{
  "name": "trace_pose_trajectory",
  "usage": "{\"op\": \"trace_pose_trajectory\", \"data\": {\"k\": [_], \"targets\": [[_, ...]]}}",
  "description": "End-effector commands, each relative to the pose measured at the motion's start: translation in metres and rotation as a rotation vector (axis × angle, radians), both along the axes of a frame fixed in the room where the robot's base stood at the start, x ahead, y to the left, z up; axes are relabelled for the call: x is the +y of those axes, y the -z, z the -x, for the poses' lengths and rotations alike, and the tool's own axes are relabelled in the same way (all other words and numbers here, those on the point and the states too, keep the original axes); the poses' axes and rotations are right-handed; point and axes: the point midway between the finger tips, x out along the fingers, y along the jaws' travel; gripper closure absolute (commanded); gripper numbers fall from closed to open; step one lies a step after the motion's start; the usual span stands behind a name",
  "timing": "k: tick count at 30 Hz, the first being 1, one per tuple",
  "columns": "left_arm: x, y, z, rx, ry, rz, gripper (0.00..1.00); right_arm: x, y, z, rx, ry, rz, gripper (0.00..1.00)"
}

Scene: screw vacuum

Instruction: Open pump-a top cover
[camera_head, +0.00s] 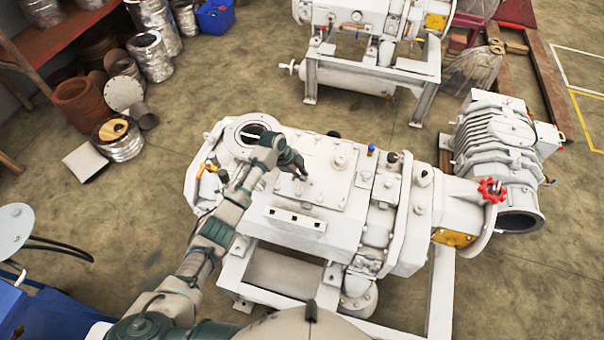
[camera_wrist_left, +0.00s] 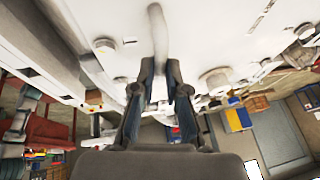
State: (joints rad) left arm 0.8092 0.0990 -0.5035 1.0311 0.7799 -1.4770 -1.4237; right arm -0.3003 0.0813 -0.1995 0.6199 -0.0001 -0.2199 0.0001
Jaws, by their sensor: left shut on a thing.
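The white pump (camera_head: 262,222) in the middle of the head view stands on a white frame. Its top cover (camera_head: 328,187) is a flat rectangular plate with bolts around its edge, and it looks seated flat. My left gripper (camera_head: 303,177) reaches in from the left, over the left part of this cover. In the left wrist view, its two fingers (camera_wrist_left: 163,75) are closed around a pale curved handle (camera_wrist_left: 157,38). The fingers hide the handle's lower end. My right gripper is not in view.
A round open port (camera_head: 250,131) lies beside my left forearm. A red valve wheel (camera_head: 491,190) is at the pump's right end. A second white machine (camera_head: 350,25) stands behind, and a ribbed white unit (camera_head: 490,140) stands at right. Bare floor (camera_head: 270,85) lies behind the pump.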

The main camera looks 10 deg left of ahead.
Motion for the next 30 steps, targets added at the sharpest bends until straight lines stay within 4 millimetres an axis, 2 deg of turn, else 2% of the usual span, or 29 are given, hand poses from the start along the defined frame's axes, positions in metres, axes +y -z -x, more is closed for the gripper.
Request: {"op": "trace_pose_trajectory", "data": {"k": [8, 14, 21, 30], "targets": [[-0.003, -0.029, -0.009, -0.01, -0.001, 0.004, 1.0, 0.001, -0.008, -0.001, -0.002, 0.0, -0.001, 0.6], [-0.007, -0.063, -0.026, -0.013, -0.001, 0.007, 1.0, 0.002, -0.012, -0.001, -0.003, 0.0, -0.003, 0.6], [-0.011, -0.097, -0.053, -0.011, -0.004, 0.003, 1.0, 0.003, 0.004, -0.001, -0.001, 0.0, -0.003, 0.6], [-0.015, -0.117, -0.073, -0.006, -0.003, 0.001, 1.0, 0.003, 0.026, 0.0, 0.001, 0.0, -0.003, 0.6]]}}
